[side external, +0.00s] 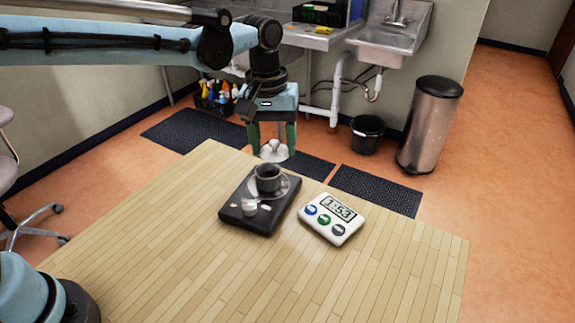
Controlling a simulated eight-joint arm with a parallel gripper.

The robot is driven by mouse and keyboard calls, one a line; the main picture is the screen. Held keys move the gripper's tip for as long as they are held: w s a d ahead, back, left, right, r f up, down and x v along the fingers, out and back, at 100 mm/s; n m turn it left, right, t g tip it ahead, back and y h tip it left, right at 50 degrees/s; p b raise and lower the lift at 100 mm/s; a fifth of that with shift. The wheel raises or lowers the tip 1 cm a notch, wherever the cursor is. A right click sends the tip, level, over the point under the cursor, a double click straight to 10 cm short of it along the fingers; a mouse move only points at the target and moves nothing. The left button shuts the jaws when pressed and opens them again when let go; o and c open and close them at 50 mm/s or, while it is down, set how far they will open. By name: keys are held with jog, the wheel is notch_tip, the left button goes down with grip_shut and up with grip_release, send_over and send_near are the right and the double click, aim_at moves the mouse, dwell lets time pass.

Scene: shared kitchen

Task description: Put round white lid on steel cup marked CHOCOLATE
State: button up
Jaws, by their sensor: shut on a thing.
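My gripper (274,145) points down and is shut on a round white lid (273,155). The lid shows below the fingers, above and slightly behind the cup in the picture, apart from it.
A white timer (345,229) with coloured buttons lies right of the block. The light wooden table (190,260) is clear in front and to the left. A sink (385,40), a black bucket (367,135) and a steel bin (430,125) stand beyond the table.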

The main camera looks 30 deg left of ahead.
aim_at(267, 159)
jog(key=shift+n, duration=0.3)
jog(key=shift+w+a+f, duration=0.25)
jog(key=shift+a+f, duration=0.25)
jog(key=shift+f, duration=0.45)
jog(key=shift+w+a+f, duration=0.25)
jog(key=shift+a+f, duration=0.2)
jog(key=shift+f, duration=0.45)
jog(key=shift+w+a+f, duration=0.25)
jog(key=shift+a+f, duration=0.25)
jog(key=shift+f, duration=0.45)
jog(key=shift+f, duration=0.45)
jog(key=o, duration=0.7)
jog(key=shift+s+a+r, duration=0.1)
jog(key=shift+a+r, duration=0.05)
jog(key=shift+r, duration=2.6)
jog(key=shift+s+a+r, duration=0.1)
jog(key=shift+a+r, duration=0.05)
jog(key=shift+r, duration=2.6)
